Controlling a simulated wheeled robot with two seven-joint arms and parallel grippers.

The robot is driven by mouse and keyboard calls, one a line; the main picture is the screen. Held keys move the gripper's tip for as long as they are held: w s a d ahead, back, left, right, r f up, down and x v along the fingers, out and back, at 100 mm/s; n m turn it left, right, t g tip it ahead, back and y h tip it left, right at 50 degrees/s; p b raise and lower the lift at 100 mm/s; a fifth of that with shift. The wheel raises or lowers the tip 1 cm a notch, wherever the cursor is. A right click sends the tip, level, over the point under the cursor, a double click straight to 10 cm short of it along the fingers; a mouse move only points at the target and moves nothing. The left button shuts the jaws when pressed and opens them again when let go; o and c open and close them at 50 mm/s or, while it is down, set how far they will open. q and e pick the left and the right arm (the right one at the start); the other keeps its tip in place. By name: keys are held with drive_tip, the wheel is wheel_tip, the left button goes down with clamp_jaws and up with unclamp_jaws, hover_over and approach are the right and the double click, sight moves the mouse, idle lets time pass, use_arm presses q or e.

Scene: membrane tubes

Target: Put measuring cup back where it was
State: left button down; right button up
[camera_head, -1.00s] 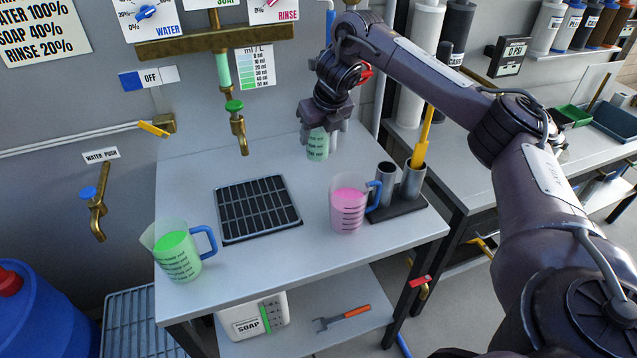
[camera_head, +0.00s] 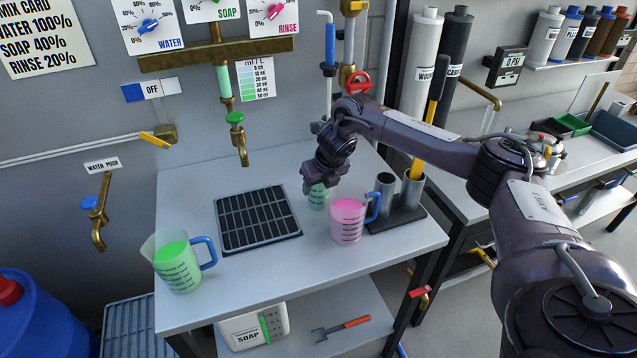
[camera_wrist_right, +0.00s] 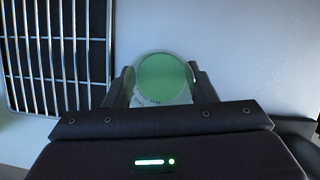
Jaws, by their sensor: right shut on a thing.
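A small clear measuring cup (camera_head: 317,198) with green liquid is held in my right gripper (camera_head: 322,187). In the wrist view the cup (camera_wrist_right: 165,79) sits between the two fingers, its round green surface seen from above. In the head view the gripper hides its top. The cup is over the table (camera_head: 372,258), between the black drain grate and the jug of pink liquid; I cannot tell whether its base touches the table. My left gripper is not in view.
The pink jug (camera_head: 347,222) stands close to the right of the cup. A dark holder (camera_head: 398,216) with metal tubes is beyond it. The grate (camera_head: 258,218) lies to the left, and a green-filled jug (camera_head: 177,262) stands at the left front. A brass tap (camera_head: 238,140) hangs above.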

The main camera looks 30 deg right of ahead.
drive_tip(key=o, duration=0.7)
drive_tip(key=shift+f, duration=0.15)
drive_tip(key=o, duration=0.4)
drive_tip(key=shift+o, duration=0.2)
drive_tip(key=shift+r, duration=0.3)
drive_tip(key=shift+s+r, duration=0.15)
drive_tip(key=shift+r, duration=0.15)
drive_tip(key=v, duration=1.1)
drive_tip(key=shift+b, duration=0.4)
